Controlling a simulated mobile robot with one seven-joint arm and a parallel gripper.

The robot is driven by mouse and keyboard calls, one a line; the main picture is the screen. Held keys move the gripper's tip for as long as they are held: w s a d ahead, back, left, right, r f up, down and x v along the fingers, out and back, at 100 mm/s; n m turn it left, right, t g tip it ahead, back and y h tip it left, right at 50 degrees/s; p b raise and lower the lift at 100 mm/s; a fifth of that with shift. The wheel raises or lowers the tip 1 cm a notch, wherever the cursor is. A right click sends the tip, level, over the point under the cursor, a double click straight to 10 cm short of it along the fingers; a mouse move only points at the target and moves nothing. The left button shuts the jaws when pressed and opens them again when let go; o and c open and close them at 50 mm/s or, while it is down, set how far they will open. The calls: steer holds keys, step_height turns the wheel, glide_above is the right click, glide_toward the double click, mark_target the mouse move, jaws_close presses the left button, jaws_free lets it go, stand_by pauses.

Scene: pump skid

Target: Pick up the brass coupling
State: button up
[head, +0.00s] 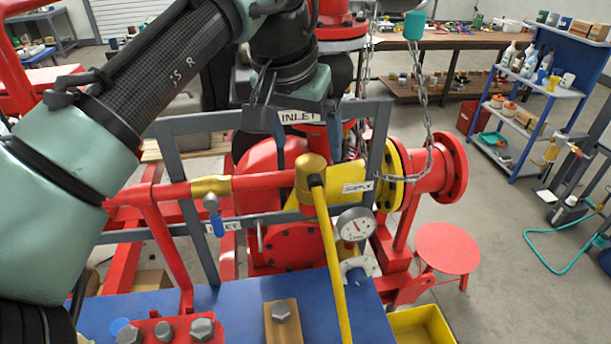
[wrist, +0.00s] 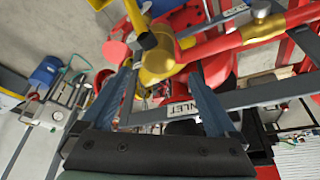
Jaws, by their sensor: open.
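My gripper (head: 307,148) is open and empty, pointing down beside the grey frame with the INLET label. In the wrist view its two fingers (wrist: 160,75) are spread, with yellow pipework (wrist: 156,64) beyond and between their tips. A brass-coloured sleeve (head: 210,186) sits around the red horizontal pipe, left of my gripper, and also shows in the wrist view (wrist: 262,28). A brass-coloured cylindrical head (head: 310,174) on a long yellow bar stands just below my fingers. I cannot tell for certain which brass-coloured piece is the coupling. Contact with my fingers is not visible.
The grey frame (head: 185,240), red pipe and pressure gauge (head: 355,224) crowd the space around my gripper. A chain (head: 422,95) hangs to the right. A blue bench (head: 240,298) with bolt blocks is in front. A yellow bin (head: 422,325) stands lower right. Open floor lies right.

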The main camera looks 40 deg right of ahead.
mark_target(310, 161)
steer(key=shift+s+a+p+x, duration=0.15)
steer(key=shift+p+x, duration=0.35)
steer(key=shift+x, duration=0.85)
steer(key=shift+s+a+p+x, duration=0.1)
steer(key=shift+p+x, duration=0.35)
steer(key=shift+x, duration=0.85)
jaws_close()
